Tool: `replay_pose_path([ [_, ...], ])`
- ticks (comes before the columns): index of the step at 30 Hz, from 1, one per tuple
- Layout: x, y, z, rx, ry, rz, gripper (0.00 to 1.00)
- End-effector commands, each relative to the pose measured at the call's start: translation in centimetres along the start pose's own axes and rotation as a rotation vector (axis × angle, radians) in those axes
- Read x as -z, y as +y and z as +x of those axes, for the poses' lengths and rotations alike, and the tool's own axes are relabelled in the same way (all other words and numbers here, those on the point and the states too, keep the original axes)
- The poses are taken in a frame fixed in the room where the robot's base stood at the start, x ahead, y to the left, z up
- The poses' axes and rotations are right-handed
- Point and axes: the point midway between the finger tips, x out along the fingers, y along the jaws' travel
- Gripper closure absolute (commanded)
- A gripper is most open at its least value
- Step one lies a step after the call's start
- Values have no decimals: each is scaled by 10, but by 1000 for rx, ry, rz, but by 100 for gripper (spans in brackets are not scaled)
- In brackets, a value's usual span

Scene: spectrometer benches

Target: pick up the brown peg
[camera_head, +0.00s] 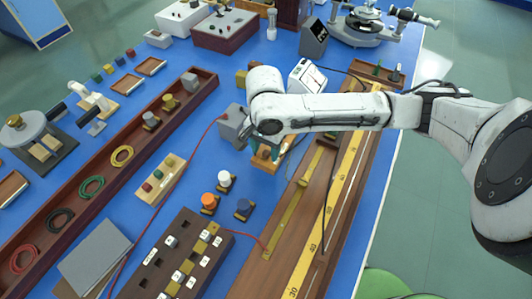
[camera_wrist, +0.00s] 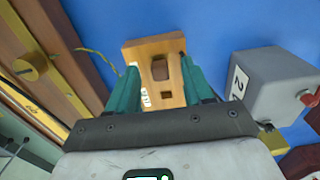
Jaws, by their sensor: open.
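The brown peg (camera_wrist: 159,68) stands in a light wooden block (camera_wrist: 150,48) in the wrist view. The block also has small dark square holes; one near the peg is empty. My gripper (camera_wrist: 160,74) is open, with its teal fingers on either side of the peg and gaps visible between them. I cannot tell how far the fingertips are above the block. In the head view my gripper hangs over the wooden block (camera_head: 262,164), and I cannot make out the peg there.
A grey box (camera_wrist: 272,84) stands close to the right of my gripper in the wrist view. A long wooden rail with a yellow scale (camera_head: 340,190) runs on the other side. A dark block with several labelled cubes (camera_head: 168,262) lies nearer on the blue bench.

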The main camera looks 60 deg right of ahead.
Motion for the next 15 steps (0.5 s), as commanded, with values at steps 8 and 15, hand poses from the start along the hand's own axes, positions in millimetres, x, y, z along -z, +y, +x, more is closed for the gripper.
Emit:
replay_pose_path([
  [8,0,0,8,1,0,-1,49],
  [15,0,0,8,1,-1,-1,65],
])
